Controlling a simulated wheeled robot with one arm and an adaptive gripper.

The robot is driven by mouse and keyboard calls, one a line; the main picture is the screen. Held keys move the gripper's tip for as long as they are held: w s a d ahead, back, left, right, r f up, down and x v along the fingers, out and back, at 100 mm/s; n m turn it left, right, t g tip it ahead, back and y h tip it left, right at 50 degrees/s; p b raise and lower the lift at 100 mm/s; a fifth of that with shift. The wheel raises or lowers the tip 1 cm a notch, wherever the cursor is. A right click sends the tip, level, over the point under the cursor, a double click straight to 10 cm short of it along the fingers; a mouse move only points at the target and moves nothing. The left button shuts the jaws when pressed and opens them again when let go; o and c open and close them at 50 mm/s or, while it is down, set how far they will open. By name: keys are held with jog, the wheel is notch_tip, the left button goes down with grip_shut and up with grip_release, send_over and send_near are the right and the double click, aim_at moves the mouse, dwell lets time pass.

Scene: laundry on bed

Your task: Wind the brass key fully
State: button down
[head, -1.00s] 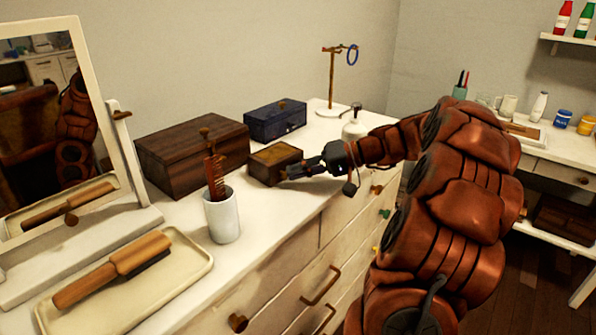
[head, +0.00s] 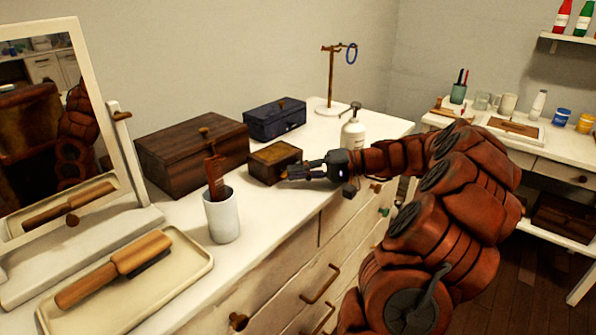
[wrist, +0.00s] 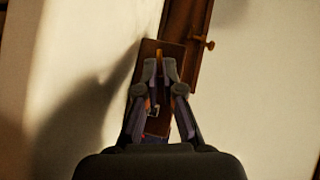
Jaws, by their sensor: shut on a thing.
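The small dark wooden box with a brass-coloured top (head: 275,160) stands on the white dresser in the head view. My gripper (head: 286,174) reaches in from the right, with its fingertips at the box's near right side. In the wrist view the two fingers of my gripper (wrist: 160,72) are drawn together on a small brass-coloured piece at the brown box (wrist: 146,54), which I take for the brass key (wrist: 159,56). The fingers cover most of the key, so its turned angle cannot be told.
A large wooden chest (head: 190,158) and a blue box (head: 275,120) stand behind. A white pump bottle (head: 353,135) is close to my wrist. A white cup (head: 222,218) with a comb and a tray (head: 190,262) with a brush are nearer left.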

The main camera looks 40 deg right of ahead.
jog(key=c, duration=1.3)
grip_release()
jog(key=v, duration=1.2)
